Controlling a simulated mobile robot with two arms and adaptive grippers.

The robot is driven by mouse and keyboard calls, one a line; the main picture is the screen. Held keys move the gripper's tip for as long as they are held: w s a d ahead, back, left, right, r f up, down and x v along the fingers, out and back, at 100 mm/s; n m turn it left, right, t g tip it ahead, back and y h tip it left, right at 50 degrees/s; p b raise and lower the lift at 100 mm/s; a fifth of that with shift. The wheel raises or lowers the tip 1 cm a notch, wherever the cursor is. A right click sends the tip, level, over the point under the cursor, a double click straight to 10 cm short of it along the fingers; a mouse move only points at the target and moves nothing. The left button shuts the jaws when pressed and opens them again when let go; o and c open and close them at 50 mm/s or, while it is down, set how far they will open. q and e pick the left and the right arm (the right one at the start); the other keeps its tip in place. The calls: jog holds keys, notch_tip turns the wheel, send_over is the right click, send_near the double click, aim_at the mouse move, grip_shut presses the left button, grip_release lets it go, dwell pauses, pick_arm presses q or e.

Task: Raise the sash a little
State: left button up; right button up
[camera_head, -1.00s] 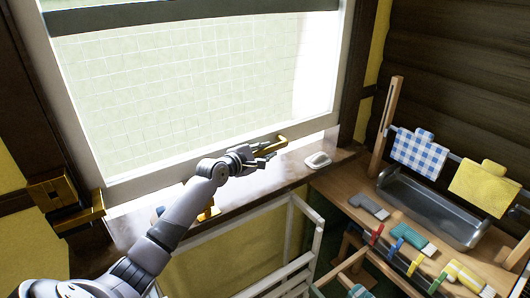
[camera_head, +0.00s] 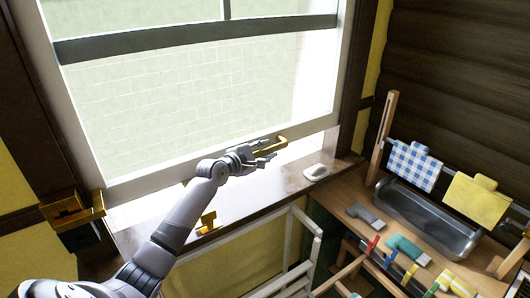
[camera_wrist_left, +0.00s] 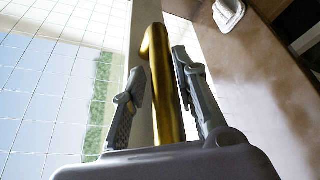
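The window sash has a white bottom rail (camera_head: 150,180) that stands above the wooden sill, with a bright gap under it. A brass handle (camera_head: 284,141) sits on this rail toward the right. My left gripper (camera_head: 268,153) is at the handle. In the left wrist view the brass bar (camera_wrist_left: 164,95) runs between the two fingers of my left gripper (camera_wrist_left: 160,68). The fingers are apart; the right one is close beside the bar, and a narrow gap shows on the left. Whether they touch it is unclear. My right gripper is not in view.
A white soap-like piece (camera_head: 316,172) lies on the sill (camera_head: 265,196). A brass fitting (camera_head: 208,222) stands on the sill below my left arm, and another brass piece (camera_head: 72,212) is at the left jamb. A bench with a metal basin (camera_head: 425,220), hanging cloths and pegs is at right.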

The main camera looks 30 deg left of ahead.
pick_arm(q)
jog(key=shift+o, duration=0.2)
jog(key=shift+s+f, duration=0.1)
jog(key=shift+s, duration=0.05)
jog(key=shift+s, duration=0.3)
jog(key=v, duration=1.1)
jog(key=shift+r, duration=0.2)
jog(key=shift+s, duration=0.1)
jog(key=shift+f, duration=0.1)
